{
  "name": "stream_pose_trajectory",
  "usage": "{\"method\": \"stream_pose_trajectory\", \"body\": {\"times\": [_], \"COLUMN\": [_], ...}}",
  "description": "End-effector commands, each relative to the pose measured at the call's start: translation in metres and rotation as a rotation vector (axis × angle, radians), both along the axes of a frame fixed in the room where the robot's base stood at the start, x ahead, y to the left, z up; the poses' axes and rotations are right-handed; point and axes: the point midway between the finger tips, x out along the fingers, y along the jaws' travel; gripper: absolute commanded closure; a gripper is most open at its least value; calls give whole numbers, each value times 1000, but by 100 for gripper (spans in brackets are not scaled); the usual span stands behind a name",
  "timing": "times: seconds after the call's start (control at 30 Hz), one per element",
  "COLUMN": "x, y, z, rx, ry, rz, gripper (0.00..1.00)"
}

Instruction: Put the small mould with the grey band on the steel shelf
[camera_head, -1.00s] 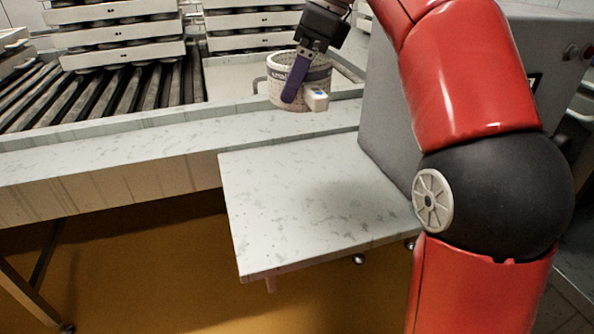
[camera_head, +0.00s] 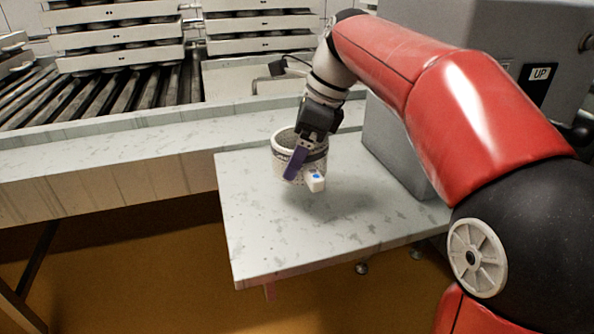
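The small mould (camera_head: 284,162) is a white, perforated cup with a grey band around its upper part. My gripper (camera_head: 304,170) is shut on its wall, with one purple finger and a pale fingertip with a blue mark showing. The mould is upright and appears to hang a little above the steel shelf (camera_head: 265,235), with a shadow below it to the right. The shelf is a flat pale metal plate jutting out from the bench. The mould's far side and the inner finger are partly hidden.
A long steel bench edge (camera_head: 120,155) runs behind the shelf. Rollers (camera_head: 100,95) and stacked white trays (camera_head: 120,35) stand at the back left. A grey machine box (camera_head: 395,150) borders the shelf on the right. The shelf's front and left are clear.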

Motion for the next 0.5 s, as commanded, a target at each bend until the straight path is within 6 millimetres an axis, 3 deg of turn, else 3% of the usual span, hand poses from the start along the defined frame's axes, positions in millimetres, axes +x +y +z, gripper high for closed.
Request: {"method": "stream_pose_trajectory", "body": {"times": [0.3, 0.5], "x": [-1, 0], "y": [0, 0], "z": [-37, -38], "rx": [0, 0], "ry": [1, 0], "rz": [0, 0], "gripper": [35, 35]}}
